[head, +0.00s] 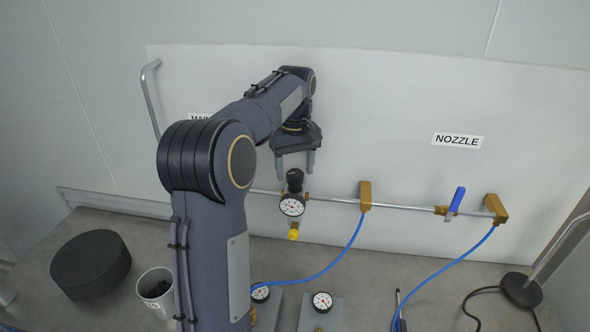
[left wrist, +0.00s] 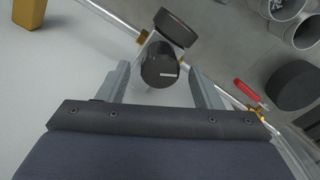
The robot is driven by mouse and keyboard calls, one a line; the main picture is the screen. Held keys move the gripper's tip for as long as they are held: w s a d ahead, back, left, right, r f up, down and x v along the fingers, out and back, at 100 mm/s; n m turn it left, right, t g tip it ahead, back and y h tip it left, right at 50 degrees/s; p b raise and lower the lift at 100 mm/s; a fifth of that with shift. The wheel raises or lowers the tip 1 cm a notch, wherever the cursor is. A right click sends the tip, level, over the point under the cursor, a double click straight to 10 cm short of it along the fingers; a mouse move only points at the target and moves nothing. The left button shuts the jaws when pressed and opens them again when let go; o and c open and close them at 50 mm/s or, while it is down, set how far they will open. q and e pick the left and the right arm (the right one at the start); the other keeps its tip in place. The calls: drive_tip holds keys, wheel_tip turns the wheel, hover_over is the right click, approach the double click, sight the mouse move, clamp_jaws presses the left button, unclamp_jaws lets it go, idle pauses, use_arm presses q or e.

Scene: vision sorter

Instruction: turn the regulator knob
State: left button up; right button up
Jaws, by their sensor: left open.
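The regulator knob (head: 295,177) is a black cylinder on top of the regulator, above a round white gauge (head: 292,205) and a yellow fitting (head: 294,232) on the metal pipe. My left gripper (head: 295,168) is open just above the knob in the head view. In the left wrist view the black knob (left wrist: 160,66) with a white mark lies between the spread fingertips (left wrist: 158,78), with a visible gap to each finger. The dark back of the gauge (left wrist: 176,27) shows beyond it. My right gripper is not in view.
The pipe (head: 420,209) runs along the white panel to a blue-handled valve (head: 455,203) below the NOZZLE label (head: 458,139). A red-handled valve (left wrist: 247,91) shows in the wrist view.

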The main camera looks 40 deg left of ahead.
sight(295, 172)
use_arm(q)
wheel_tip(295, 172, up, 7)
idle(0.3)
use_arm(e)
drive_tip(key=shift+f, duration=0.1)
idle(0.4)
